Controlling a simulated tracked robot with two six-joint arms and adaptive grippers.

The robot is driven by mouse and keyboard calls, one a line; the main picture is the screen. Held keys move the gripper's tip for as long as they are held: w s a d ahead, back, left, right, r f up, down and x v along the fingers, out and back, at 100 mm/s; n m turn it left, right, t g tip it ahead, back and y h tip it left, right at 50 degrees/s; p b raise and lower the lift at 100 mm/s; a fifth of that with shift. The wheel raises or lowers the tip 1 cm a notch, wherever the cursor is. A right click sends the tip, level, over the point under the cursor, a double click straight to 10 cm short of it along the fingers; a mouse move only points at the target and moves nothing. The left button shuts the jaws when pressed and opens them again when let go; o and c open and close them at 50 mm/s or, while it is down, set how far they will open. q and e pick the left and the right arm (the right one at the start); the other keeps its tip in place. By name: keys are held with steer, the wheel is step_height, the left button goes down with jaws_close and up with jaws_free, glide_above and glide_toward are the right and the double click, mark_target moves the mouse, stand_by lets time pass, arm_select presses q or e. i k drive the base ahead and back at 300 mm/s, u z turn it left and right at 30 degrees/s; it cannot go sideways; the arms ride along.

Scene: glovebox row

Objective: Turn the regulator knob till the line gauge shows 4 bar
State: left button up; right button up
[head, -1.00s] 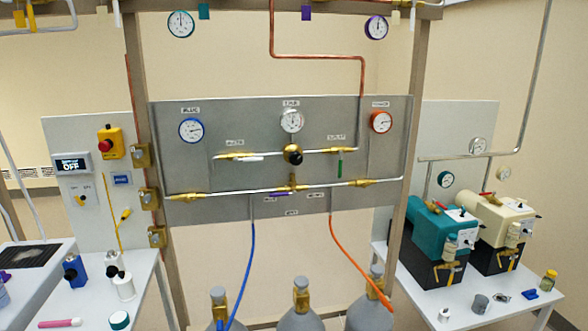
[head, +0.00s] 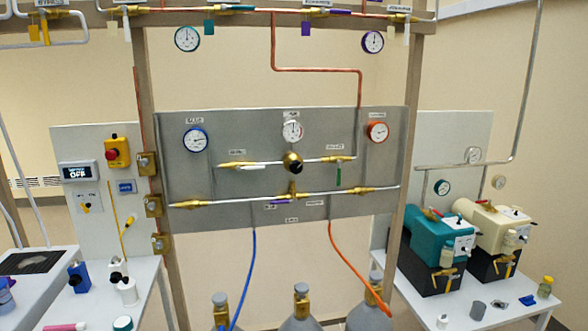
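The regulator knob (head: 295,168) is a black knob on a round brass body at the middle of the grey panel (head: 230,195). The white-faced line gauge (head: 292,131) sits just above it, under a small label. Its needle is too small to read. A blue-rimmed gauge (head: 195,140) is on the panel's left and an orange-rimmed gauge (head: 378,132) on its right. Neither of my grippers shows in the head view, and nothing touches the knob.
Gas cylinders (head: 301,310) stand below the panel, with a blue hose (head: 246,275) and an orange hose (head: 352,268) hanging in front. Wooden posts (head: 410,150) flank the panel. Side tables hold small items and teal and cream machines (head: 490,228). The space before the panel is clear.

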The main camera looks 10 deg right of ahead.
mark_target(296, 167)
steer(key=u, duration=0.05)
steer(key=i, duration=1.05)
steer(key=z, duration=0.05)
